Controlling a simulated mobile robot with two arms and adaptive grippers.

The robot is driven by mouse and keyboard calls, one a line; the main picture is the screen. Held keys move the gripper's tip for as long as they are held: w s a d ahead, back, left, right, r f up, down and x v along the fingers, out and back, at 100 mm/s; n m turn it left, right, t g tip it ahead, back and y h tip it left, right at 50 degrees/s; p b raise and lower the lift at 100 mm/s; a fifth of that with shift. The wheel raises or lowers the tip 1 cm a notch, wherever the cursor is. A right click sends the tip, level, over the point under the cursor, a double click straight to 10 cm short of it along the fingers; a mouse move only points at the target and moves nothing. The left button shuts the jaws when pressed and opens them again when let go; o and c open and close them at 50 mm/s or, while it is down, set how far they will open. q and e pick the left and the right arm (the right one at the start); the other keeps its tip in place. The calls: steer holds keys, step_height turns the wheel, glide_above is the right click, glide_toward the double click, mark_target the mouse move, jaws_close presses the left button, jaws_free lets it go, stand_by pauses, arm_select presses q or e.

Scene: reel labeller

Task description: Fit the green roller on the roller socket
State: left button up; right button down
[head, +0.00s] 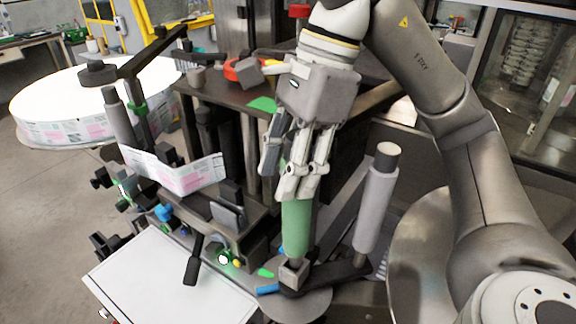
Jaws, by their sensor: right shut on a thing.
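The green roller (296,229) stands nearly upright in the middle of the head view. My right gripper (295,178) comes down from above and is shut around its upper part, which the fingers partly hide. The roller's lower end is at a small grey metal block (293,273), which looks like the roller socket, on a dark arm above a round metal plate. I cannot tell whether the roller is seated in it or only just above it. My left gripper is not in view.
A grey roller (373,203) with a dark cap stands close to the right. A large white label reel (62,131) is at the left, its label web (175,171) running toward the machine. A white panel (172,282) lies at the lower left.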

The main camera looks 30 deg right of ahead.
steer(key=shift+f, duration=0.1)
steer(key=shift+w+r, duration=0.2)
steer(key=shift+r, duration=0.1)
stand_by(0.3)
steer(key=shift+s+a+r+p, duration=0.1)
steer(key=shift+s+r+p, duration=0.1)
steer(key=shift+r+p, duration=0.1)
stand_by(0.5)
steer(key=c, duration=0.8)
jaws_free()
steer(key=shift+f, duration=0.1)
steer(key=shift+v, duration=6.05)
